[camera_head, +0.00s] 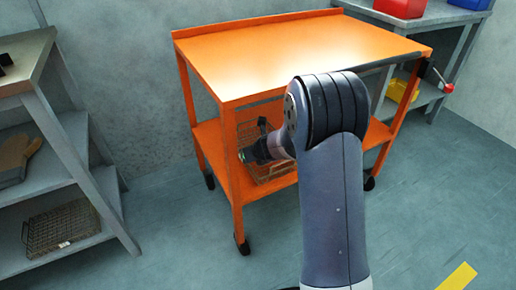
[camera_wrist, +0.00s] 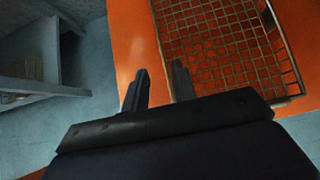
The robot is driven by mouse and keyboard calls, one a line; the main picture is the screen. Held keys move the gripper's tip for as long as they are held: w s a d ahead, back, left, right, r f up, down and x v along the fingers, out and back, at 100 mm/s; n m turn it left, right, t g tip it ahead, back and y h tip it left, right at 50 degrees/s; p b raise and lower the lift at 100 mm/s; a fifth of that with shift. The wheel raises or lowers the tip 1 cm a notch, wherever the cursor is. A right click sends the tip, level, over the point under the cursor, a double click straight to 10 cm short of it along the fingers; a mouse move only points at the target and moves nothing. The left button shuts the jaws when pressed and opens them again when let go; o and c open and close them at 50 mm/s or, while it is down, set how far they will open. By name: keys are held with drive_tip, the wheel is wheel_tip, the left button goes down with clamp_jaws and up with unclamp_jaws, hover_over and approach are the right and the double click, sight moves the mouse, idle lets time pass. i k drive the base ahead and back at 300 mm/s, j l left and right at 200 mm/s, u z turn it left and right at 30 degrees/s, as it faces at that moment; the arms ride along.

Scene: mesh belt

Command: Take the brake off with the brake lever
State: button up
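The orange cart (camera_head: 290,55) stands on dark wheels in the middle of the head view. A small lever with a red knob (camera_head: 448,88) sticks out at its right corner; it looks like the brake lever. My gripper (camera_head: 246,154) is far left of it, by the wire basket over the cart's lower shelf. The lever is not in the wrist view.
The wire basket (camera_head: 270,175) sits on the lower shelf; it also shows in the wrist view (camera_wrist: 225,45). A grey rack (camera_head: 70,140) stands at left. A grey shelf unit (camera_head: 440,15) with red, blue and yellow bins is behind at right. The floor at front right is clear.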

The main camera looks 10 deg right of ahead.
sight(448, 88)
drive_tip(key=z, duration=1.55)
drive_tip(key=i+l+u, duration=0.2)
drive_tip(key=i, duration=0.35)
drive_tip(key=i+l+u, duration=0.15)
drive_tip(key=i+l, duration=0.3)
drive_tip(key=i, duration=0.1)
